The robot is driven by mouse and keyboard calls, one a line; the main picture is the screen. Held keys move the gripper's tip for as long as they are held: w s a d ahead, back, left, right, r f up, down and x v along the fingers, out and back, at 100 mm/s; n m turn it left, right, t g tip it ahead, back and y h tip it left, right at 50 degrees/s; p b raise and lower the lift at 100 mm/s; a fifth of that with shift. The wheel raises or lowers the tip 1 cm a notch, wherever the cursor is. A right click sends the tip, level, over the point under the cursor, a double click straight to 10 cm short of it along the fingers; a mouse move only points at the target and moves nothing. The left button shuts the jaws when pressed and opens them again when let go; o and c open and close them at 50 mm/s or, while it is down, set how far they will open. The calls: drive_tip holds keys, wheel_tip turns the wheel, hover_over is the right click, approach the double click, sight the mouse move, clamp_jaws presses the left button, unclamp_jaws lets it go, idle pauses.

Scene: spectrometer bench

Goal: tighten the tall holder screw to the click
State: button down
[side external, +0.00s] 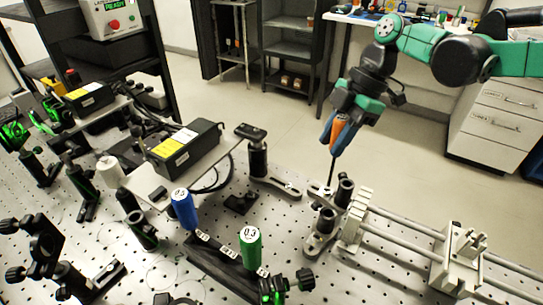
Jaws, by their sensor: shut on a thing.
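My gripper (337,128) is shut on an orange-handled screwdriver (340,134) and holds it nearly upright. The dark shaft points down, and its tip is at or just above a flat slotted base (318,190) on the bench. Two black post holders stand close by: one (345,190) just right of the tip, and one (325,222) in front of it. I cannot tell which is the tall holder. The screw is too small to make out, and I cannot tell whether the tip touches it.
A blue driver (184,208) and a green driver (251,248) stand in a black rack (215,262). A rail assembly (405,232) lies to the right of the holders. A black box (185,147) sits on a raised plate at left. Perforated bench is clear between rack and holders.

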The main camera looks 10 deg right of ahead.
drive_tip(key=shift+f, duration=0.15)
drive_tip(key=shift+f, duration=0.65)
drive_tip(key=shift+m, duration=0.3)
drive_tip(key=m+t, duration=0.1)
drive_tip(key=m, duration=0.3)
drive_tip(key=shift+t, duration=0.4)
drive_tip(key=m, duration=0.2)
drive_tip(key=m+t+h, duration=0.1)
drive_tip(key=m, duration=0.1)
drive_tip(key=shift+w+t, duration=0.15)
drive_tip(key=shift+t, duration=0.15)
drive_tip(key=m+t+h, duration=0.1)
drive_tip(key=m, duration=0.3)
drive_tip(key=shift+w+d+m, duration=0.1)
drive_tip(key=shift+m, duration=0.2)
drive_tip(key=m+h, duration=0.1)
drive_tip(key=m, duration=0.1)
drive_tip(key=m+h, duration=0.1)
drive_tip(key=m, duration=0.2)
drive_tip(key=shift+d+t, duration=0.15)
drive_tip(key=shift+t, duration=0.25)
drive_tip(key=shift+r, duration=0.95)
